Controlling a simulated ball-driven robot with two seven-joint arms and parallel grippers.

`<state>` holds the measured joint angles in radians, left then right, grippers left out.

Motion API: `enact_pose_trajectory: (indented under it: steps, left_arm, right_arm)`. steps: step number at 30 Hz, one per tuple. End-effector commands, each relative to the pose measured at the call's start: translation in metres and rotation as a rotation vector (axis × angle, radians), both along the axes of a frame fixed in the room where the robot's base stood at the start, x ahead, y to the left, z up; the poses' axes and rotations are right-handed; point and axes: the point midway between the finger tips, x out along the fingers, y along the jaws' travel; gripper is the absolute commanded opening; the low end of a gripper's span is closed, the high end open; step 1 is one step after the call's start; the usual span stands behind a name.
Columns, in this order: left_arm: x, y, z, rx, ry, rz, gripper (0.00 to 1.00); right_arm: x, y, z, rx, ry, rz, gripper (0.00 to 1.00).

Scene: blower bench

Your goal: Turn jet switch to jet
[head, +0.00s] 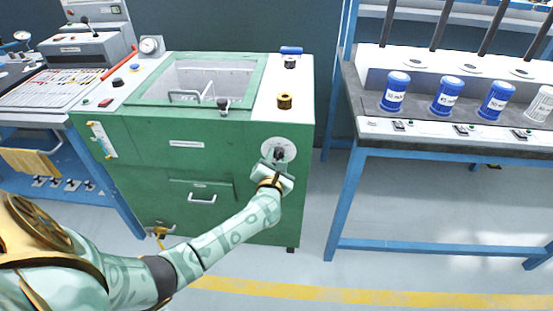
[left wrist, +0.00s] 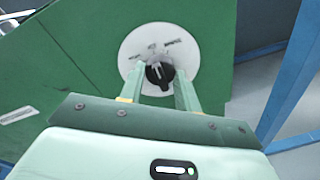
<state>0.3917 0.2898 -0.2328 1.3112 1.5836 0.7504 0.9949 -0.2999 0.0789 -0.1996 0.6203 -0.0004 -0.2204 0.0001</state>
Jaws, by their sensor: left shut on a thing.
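The jet switch is a black rotary knob (left wrist: 158,72) on a round white dial plate (left wrist: 183,52) with small printed labels around it. In the head view the dial plate (head: 286,146) sits on the upper right of the green cabinet's front. My left gripper (left wrist: 160,88) is shut on the knob, with one finger on each side of it. In the head view my left gripper (head: 277,163) covers the lower part of the dial. The labels are too small to read surely. My right gripper is not in view.
The green cabinet (head: 225,160) has a glass-lidded basin (head: 205,80) on top and a drawer handle (head: 202,199) below the dial's level. A blue-framed bench (head: 346,200) with several blue cups stands to the right. Open floor lies between them.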

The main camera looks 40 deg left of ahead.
Motion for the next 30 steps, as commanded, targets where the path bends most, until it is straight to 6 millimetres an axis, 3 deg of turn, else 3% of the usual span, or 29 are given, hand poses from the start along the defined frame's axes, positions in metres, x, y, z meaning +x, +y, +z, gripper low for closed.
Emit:
enact_pose_trajectory:
  steps: [4,5,7,16,20,30]
  left_arm:
    - [0.000,-0.001,-0.001,-0.001,0.002,-0.002,0.10]
    - [0.000,-0.001,-0.001,-0.001,0.002,-0.002,0.38]
    - [0.000,-0.001,-0.001,-0.001,0.002,-0.002,0.55]
    - [-0.001,-0.001,0.000,-0.001,0.000,-0.001,0.55]
    - [-0.013,-0.008,0.002,-0.003,0.001,-0.001,0.55]
    - [-0.091,-0.050,0.008,-0.004,0.000,-0.002,0.55]
  right_arm:
    - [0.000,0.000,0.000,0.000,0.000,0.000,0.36]
    - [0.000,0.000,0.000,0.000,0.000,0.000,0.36]
    - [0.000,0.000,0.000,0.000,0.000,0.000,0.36]
    - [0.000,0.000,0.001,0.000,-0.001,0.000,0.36]
    - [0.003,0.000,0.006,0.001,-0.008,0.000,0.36]
    - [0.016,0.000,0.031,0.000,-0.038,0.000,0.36]
